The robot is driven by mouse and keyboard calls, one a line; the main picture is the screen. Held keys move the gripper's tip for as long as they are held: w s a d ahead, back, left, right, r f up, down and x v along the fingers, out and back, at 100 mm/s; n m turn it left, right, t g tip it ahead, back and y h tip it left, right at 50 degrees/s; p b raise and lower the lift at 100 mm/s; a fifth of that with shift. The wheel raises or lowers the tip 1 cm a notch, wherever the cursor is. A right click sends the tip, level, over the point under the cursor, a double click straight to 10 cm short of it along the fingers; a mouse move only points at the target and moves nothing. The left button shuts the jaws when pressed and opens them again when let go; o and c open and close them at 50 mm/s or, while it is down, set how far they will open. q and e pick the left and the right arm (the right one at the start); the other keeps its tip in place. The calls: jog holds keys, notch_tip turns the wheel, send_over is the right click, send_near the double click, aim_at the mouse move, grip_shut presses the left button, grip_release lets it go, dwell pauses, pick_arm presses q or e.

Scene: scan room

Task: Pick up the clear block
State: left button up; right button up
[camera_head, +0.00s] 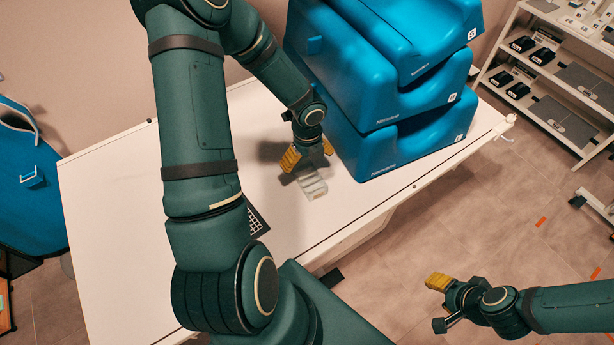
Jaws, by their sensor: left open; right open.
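The clear block (312,185) lies on the white table (110,190), just left of the stacked blue cases. It looks pale and see-through, with ridges across it. My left gripper (308,158) is open above the block's far end, its yellow fingertips spread apart. I cannot tell whether the fingers touch the block. My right gripper (438,282) is open and empty, over the floor to the right of the table.
Several blue cases (372,150) are stacked close to the right of my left gripper. A black-and-white patterned card (257,222) lies partly behind my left arm. A shelf (560,115) stands at the far right. A blue bag (30,190) is at left.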

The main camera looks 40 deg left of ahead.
aim_at(307, 172)
pick_arm(q)
notch_tip(307, 172, down, 2)
jog(key=shift+f, duration=0.1)
jog(key=shift+f+b, duration=0.3)
jog(key=shift+f, duration=0.15)
notch_tip(307, 172, down, 4)
jog(key=shift+s+d+f+b, duration=0.1)
jog(key=shift+s+f+b, duration=0.1)
jog(key=shift+b, duration=0.3)
jog(key=c, duration=1.4)
